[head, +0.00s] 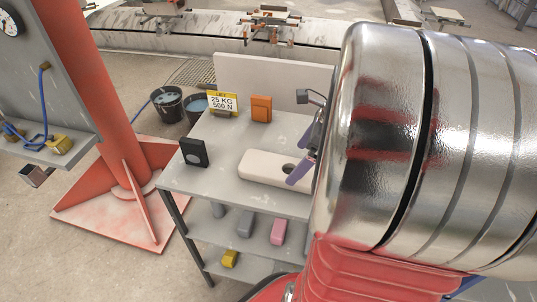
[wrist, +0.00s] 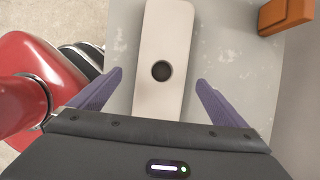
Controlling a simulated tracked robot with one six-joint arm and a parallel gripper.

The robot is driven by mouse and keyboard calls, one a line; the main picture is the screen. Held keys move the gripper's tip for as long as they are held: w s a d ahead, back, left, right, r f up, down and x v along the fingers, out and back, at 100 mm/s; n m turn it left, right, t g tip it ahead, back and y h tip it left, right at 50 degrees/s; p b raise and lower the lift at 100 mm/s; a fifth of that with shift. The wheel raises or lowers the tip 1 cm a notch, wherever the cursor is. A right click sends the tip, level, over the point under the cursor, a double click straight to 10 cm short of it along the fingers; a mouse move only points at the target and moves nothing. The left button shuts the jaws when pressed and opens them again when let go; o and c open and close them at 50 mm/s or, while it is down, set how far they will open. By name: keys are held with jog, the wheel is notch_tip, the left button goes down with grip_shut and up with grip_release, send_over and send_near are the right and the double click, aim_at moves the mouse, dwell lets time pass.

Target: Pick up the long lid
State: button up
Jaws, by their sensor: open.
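The long lid is a cream, rounded bar with a dark round hole near its middle. It lies flat on the grey table top, in the head view (head: 258,168) and in the wrist view (wrist: 165,35). My gripper (wrist: 160,82) is open, with its two purple fingers on either side of the lid, apart from it in the picture. The height of the fingertips over the lid is hard to tell. In the head view my gripper (head: 303,160) is at the lid's right part, and my large shiny arm link hides the lid's right end.
An orange block (head: 261,108) stands at the table's back; it also shows in the wrist view (wrist: 285,15). A black box (head: 194,153) stands at the table's left edge. A yellow sign (head: 222,103) and a white back panel (head: 275,83) stand behind. Several blocks lie on the lower shelf.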

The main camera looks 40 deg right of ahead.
aim_at(287, 173)
jog(key=x, duration=0.5)
jog(key=shift+d, duration=0.15)
dwell(0.3)
jog(key=shift+r, duration=0.1)
jog(key=c, duration=1.8)
notch_tip(287, 173, up, 10)
dwell(0.3)
